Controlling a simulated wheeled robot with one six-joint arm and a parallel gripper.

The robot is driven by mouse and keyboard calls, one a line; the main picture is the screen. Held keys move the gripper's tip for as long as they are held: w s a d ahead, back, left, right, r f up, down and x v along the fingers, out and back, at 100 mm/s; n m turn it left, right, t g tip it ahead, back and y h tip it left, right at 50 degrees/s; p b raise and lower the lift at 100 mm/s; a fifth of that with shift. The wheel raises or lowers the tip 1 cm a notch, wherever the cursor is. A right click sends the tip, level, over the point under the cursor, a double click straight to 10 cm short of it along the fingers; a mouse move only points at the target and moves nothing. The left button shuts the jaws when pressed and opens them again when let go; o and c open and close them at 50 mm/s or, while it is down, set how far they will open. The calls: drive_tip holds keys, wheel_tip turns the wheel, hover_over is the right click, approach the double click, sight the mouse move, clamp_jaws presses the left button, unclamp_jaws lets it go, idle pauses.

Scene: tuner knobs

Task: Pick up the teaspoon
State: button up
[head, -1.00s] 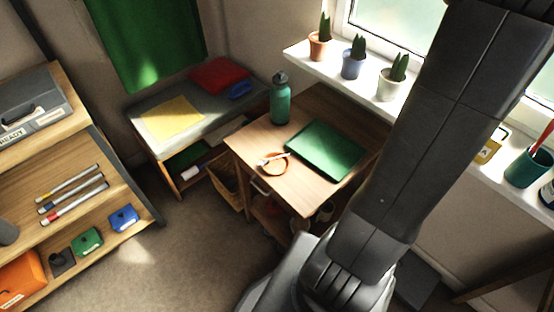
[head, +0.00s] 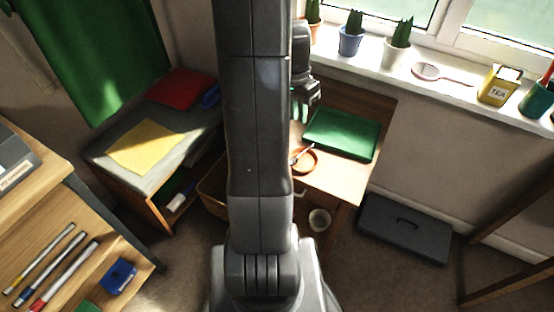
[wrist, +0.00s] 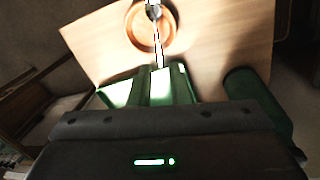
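The teaspoon (head: 299,155) lies across a round orange-brown dish (head: 309,165) on the wooden desk. In the wrist view the spoon (wrist: 157,42) has its bowl over the dish (wrist: 138,32) and its thin handle points towards my gripper. My gripper (head: 306,98) is above the back of the desk, beyond the dish, apart from the spoon. In the wrist view its two fingers (wrist: 161,78) look spread with nothing between them. My arm hides the left part of the desk in the head view.
A green folder or laptop (head: 343,134) lies on the desk beside the dish. The windowsill behind holds cactus pots (head: 396,50) and a tea tin (head: 499,87). A dark case (head: 405,232) is on the floor.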

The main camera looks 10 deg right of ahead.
sight(303, 151)
drive_tip(key=f, duration=0.4)
drive_tip(key=s+d+f, duration=0.1)
drive_tip(key=f, duration=0.3)
drive_tip(key=f+b, duration=0.1)
drive_tip(key=f, duration=0.3)
drive_tip(key=shift+s+d+f, duration=0.15)
drive_tip(key=shift+d+f, duration=0.25)
clamp_jaws()
